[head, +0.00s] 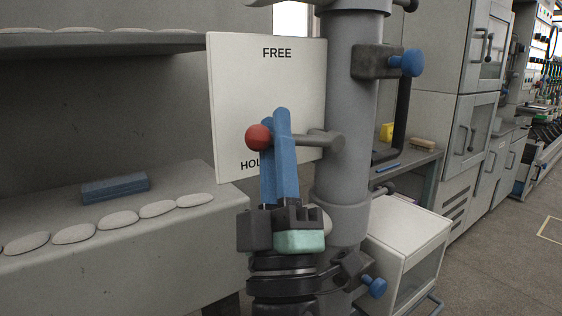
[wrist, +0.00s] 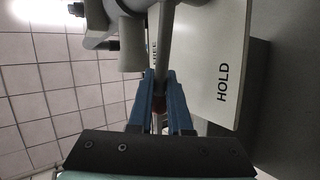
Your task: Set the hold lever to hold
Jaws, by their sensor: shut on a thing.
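The hold lever (head: 316,140) is a grey rod with a red ball knob (head: 258,138), standing out from the grey column. It lies nearly level in front of a white plate (head: 235,100), which reads FREE at the top and HOLD at the bottom. The knob is nearer HOLD, just above that word. My gripper (head: 275,118) comes from below with its blue fingers shut on the lever beside the knob. The fingers cover part of the rod and of the word HOLD. In the wrist view the lever (wrist: 166,45) runs between the fingers, with a bit of red showing there.
The grey column (head: 345,100) stands right behind the lever. A clamp with a blue knob (head: 406,62) sits higher on it, another blue knob (head: 374,286) lower. At left a ledge (head: 120,255) carries several pale oval pieces and a blue block (head: 115,187). Open floor lies at right.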

